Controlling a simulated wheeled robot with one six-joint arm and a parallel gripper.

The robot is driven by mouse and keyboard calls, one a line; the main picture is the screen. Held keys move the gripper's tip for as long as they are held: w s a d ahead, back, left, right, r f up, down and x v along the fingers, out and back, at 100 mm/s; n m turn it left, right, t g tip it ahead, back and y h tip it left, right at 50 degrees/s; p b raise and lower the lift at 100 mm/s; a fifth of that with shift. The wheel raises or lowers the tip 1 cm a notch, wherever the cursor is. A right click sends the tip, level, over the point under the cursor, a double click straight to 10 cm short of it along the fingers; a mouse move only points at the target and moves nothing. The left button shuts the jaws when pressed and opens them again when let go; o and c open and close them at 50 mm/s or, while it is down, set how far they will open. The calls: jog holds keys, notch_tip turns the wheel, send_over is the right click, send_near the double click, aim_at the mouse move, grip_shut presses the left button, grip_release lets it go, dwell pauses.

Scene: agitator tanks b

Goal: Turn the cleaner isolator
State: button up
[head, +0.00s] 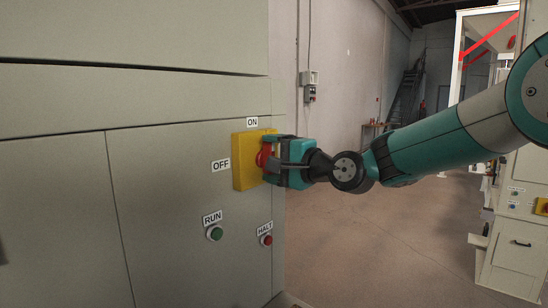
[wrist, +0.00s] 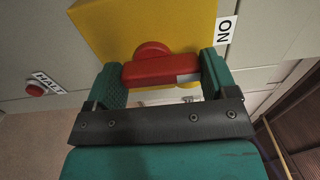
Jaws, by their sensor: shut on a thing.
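The isolator is a yellow box (head: 243,160) on the grey cabinet front, with a red handle (head: 263,156) on its face. An ON label (head: 252,122) sits above the box and an OFF label (head: 221,165) to its left. My gripper (head: 270,158) is at the box's face, shut on the red handle. In the wrist view the handle (wrist: 162,70) lies across between the two green fingers, one at each end. A white mark (wrist: 188,78) is on its end towards the ON label (wrist: 226,30). The handle's far side is partly hidden.
Below the isolator are a green RUN button (head: 215,233) and a red HALT button (head: 266,240) on the same cabinet (head: 165,210). Open floor (head: 390,240) lies to the right. Another machine (head: 512,262) stands at the far right.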

dwell(0.3)
jog(key=o, duration=0.8)
jog(key=shift+a, duration=0.1)
jog(key=shift+o, duration=0.2)
jog(key=b+v, duration=0.7)
jog(key=v, duration=1)
jog(key=shift+s+d, duration=0.2)
jog(key=shift+d, duration=0.05)
jog(key=s+a+f+n+g+h, duration=0.3)
jog(key=s+f+n+g+h, duration=0.15)
jog(key=s+f+n, duration=0.4)
jog(key=s+d+f+n+g+h, duration=0.2)
jog(key=s+d+f+n+g, duration=0.1)
jog(key=s+f, duration=0.3)
jog(key=s+d+f+n+g+h, duration=0.3)
jog(key=s+f, duration=0.3)
jog(key=s, duration=0.5)
jog(key=shift+s+d, duration=0.2)
jog(key=shift+d, duration=0.05)
